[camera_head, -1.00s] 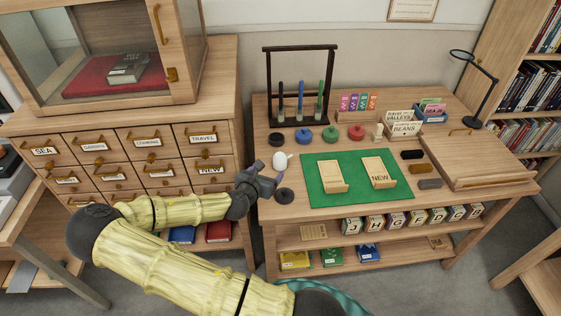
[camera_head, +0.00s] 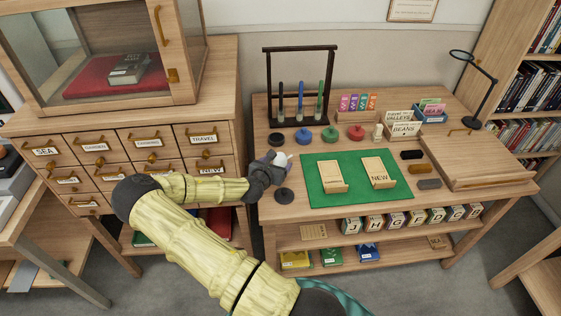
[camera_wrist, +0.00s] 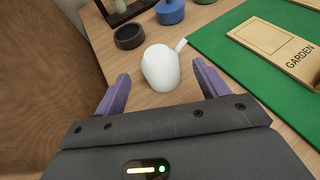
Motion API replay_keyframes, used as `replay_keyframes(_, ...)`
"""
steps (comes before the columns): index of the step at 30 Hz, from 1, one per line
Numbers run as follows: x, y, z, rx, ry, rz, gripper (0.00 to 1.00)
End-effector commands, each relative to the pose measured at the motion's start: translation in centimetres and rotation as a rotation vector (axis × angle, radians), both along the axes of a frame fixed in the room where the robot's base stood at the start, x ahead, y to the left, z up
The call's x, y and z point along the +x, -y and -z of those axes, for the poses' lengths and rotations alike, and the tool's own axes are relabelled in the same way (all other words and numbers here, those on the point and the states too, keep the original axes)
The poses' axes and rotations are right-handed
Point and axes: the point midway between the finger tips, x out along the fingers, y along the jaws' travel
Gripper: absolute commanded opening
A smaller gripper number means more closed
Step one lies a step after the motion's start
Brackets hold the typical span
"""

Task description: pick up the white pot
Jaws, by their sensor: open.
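The white pot (camera_wrist: 160,68) stands on the table's left part in the wrist view, with a short spout or handle pointing up and to the right. In the head view the white pot (camera_head: 281,159) is partly hidden behind my gripper (camera_head: 270,170). In the wrist view my gripper (camera_wrist: 160,88) is open, with one purple finger at the lower left of the pot and one at its lower right. The pot lies between and just beyond the fingertips. No contact is visible.
A dark round pad (camera_wrist: 129,37) and a blue round piece (camera_wrist: 170,11) lie just beyond the pot. A dark rack (camera_head: 299,123) stands behind.

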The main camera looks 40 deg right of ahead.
Motion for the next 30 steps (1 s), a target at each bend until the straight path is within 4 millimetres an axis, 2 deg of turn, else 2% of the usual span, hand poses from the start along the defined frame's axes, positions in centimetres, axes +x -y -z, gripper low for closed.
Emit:
replay_keyframes(9, 1.9, 3.4, 1.3, 0.000, 0.000, 0.001, 0.73)
replay_keyframes(26, 2.0, 3.6, 1.4, 0.000, 0.000, 0.000, 0.73)
replay_keyframes(30, 2.0, 3.6, 1.4, 0.000, 0.000, 0.000, 0.48)
